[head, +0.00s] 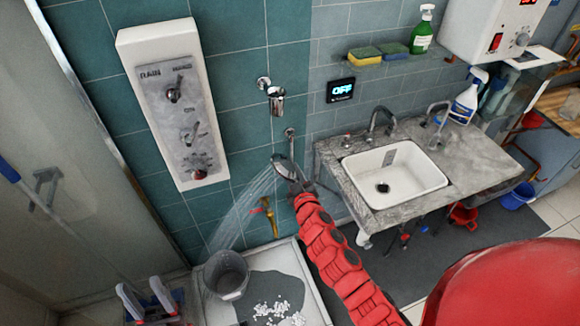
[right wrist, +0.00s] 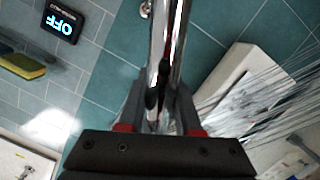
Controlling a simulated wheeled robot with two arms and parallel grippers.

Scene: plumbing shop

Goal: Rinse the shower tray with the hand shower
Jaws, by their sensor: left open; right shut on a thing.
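The hand shower (head: 284,168) is chrome and sprays water down to the left in the head view. My right gripper (head: 298,187) is shut on its handle, which also shows between the fingers in the right wrist view (right wrist: 165,60). The white shower tray (head: 317,298) lies at the bottom of the head view, partly cut off. A dark grey patch (head: 283,262) and white bits (head: 275,312) lie on it. The water comes down near a grey bucket (head: 226,273) standing on the tray; its exact landing spot is unclear. My left gripper (head: 147,300) is open and empty, left of the tray.
A control panel (head: 175,105) and an empty chrome holder (head: 276,98) are on the tiled wall. A display (head: 340,90) reads OFF. A sink (head: 393,175) in a grey counter stands right. A glass panel (head: 65,130) is at left.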

